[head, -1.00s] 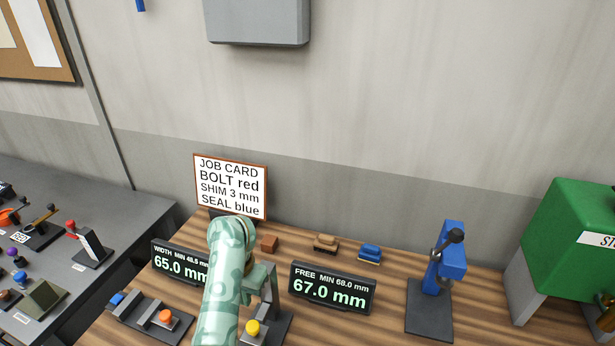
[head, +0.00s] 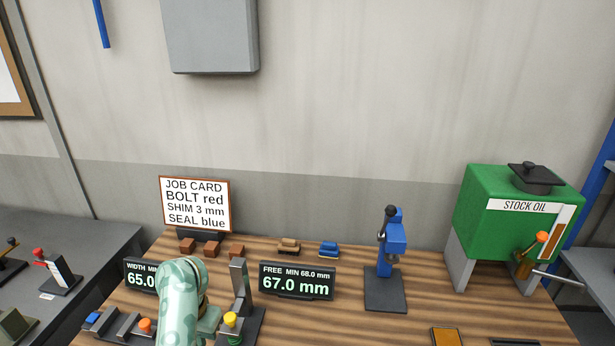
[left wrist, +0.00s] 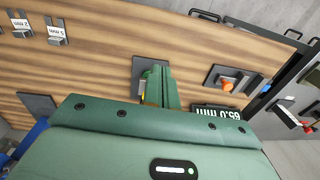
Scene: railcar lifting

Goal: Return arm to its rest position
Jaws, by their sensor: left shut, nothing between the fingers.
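My left arm (head: 180,305) rises from the bottom edge of the head view, in front of the bench gauges. It covers part of the width display (head: 138,276). The left gripper (left wrist: 165,88) shows in the left wrist view as a green hand with its fingers shut and nothing between them. It is over the wooden bench (left wrist: 90,70), near a grey base with a yellow knob. In the head view the fingertips are hidden or cannot be made out. My right gripper is in neither view.
A gauge with a yellow knob (head: 231,319) stands just right of the arm. The free-length display (head: 297,281), blue press (head: 392,255) and green stock oil tank (head: 510,215) stand farther right. The job card (head: 195,203) is behind. Bare bench lies between display and press.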

